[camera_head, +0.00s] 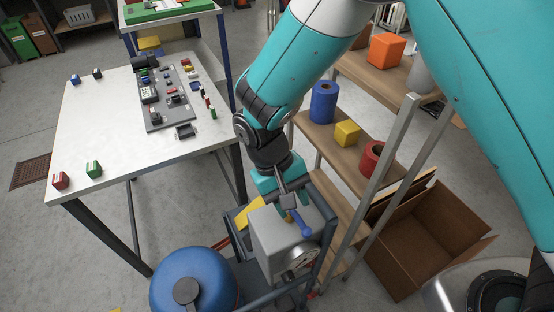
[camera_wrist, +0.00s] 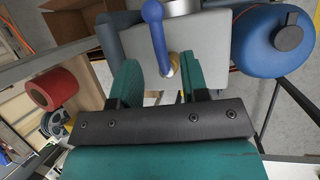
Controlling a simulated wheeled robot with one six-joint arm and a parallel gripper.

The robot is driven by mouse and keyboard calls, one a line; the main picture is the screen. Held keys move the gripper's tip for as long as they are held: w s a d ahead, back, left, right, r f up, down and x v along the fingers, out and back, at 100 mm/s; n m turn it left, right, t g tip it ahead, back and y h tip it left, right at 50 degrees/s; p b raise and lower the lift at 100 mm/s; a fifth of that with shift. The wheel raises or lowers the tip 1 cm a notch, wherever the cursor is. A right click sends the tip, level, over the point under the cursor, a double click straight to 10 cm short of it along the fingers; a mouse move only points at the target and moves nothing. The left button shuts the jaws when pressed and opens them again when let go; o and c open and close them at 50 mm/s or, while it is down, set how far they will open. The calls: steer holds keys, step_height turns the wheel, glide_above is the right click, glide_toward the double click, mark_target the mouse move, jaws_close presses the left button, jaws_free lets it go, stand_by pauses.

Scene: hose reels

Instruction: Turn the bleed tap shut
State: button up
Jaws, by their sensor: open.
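The bleed tap has a blue lever handle (camera_head: 301,224) and sits on the grey box (camera_head: 272,238) in the lower middle of the head view. In the wrist view the blue lever (camera_wrist: 156,35) runs from the top edge down to a brass-coloured piece (camera_wrist: 173,66). My gripper (camera_head: 286,190) is just above and behind the tap in the head view. In the wrist view my gripper (camera_wrist: 158,68) is open, with one teal finger on each side of the lever's lower end. I cannot tell whether a finger touches the lever.
A round gauge (camera_head: 300,259) is on the box's front. A blue tank (camera_head: 193,282) stands at its left. A wooden shelf (camera_head: 326,145) with coloured rolls and blocks and an open cardboard box (camera_head: 425,235) are at the right. A white table (camera_head: 110,125) is at the left.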

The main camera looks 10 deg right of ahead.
steer(key=b+v, duration=0.2)
steer(key=v, duration=1.2)
steer(key=shift+w+r+b, duration=0.25)
steer(key=shift+r+b, duration=0.1)
steer(key=shift+d, duration=0.1)
steer(key=s+d+r+n+t+y, duration=0.1)
steer(key=s+d+r+y, duration=0.1)
steer(key=d, duration=0.2)
steer(key=s+d+r+n+y, duration=0.1)
steer(key=s+d+r, duration=0.1)
steer(key=d+r, duration=0.15)
steer(key=s+d+n+t+y, duration=0.1)
steer(key=s+d+y, duration=0.3)
steer(key=s, duration=0.7)
steer(key=shift+d+t+y+b, duration=0.4)
steer(key=shift+d+t, duration=0.25)
steer(key=shift+t, duration=0.05)
steer(key=shift+s+d, duration=0.1)
